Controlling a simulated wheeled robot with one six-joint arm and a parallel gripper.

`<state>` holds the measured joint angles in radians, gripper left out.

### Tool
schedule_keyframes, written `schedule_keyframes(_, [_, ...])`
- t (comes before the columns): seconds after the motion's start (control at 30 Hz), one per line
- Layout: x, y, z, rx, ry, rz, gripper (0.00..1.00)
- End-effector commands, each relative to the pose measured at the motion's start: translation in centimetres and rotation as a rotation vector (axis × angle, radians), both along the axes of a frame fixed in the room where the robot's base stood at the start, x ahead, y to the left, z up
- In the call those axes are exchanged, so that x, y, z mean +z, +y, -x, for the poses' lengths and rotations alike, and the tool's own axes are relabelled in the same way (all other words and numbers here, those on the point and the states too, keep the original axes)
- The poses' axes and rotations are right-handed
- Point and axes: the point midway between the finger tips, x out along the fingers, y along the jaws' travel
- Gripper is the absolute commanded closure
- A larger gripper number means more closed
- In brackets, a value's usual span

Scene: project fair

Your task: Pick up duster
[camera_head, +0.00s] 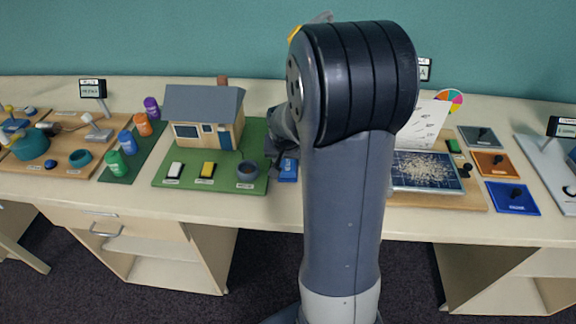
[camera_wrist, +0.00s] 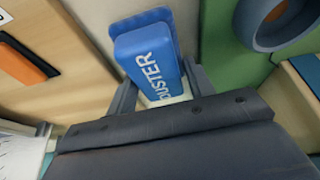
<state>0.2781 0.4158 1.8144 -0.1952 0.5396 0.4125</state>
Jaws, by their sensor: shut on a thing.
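The duster (camera_wrist: 150,62) is a blue block with white lettering, and in the wrist view it sits between the two fingers of my gripper (camera_wrist: 160,95). My gripper is shut on it, one finger on each side. In the head view a part of the blue duster (camera_head: 288,170) shows just left of my arm, beside the green board. My arm hides most of the gripper there. I cannot tell whether the duster is touching the table.
A green board (camera_head: 215,187) with a model house (camera_head: 203,118) stands close on the left. A grey ring-shaped cup (camera_head: 248,170) is near the duster. A wooden board with a dark panel (camera_head: 425,170) lies right of my arm. Coloured tiles (camera_head: 511,197) lie further right.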

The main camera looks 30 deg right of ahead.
Motion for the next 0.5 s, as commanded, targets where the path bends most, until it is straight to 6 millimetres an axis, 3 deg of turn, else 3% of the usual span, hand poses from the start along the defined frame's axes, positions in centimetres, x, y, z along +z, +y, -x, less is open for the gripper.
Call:
schedule_keyframes(0.33, [0.3, 0.0, 0.0, 0.0, -0.001, 0.001, 0.72])
schedule_keyframes(0.5, [1.6, 0.0, -0.1, 0.0, -0.005, 0.002, 0.72])
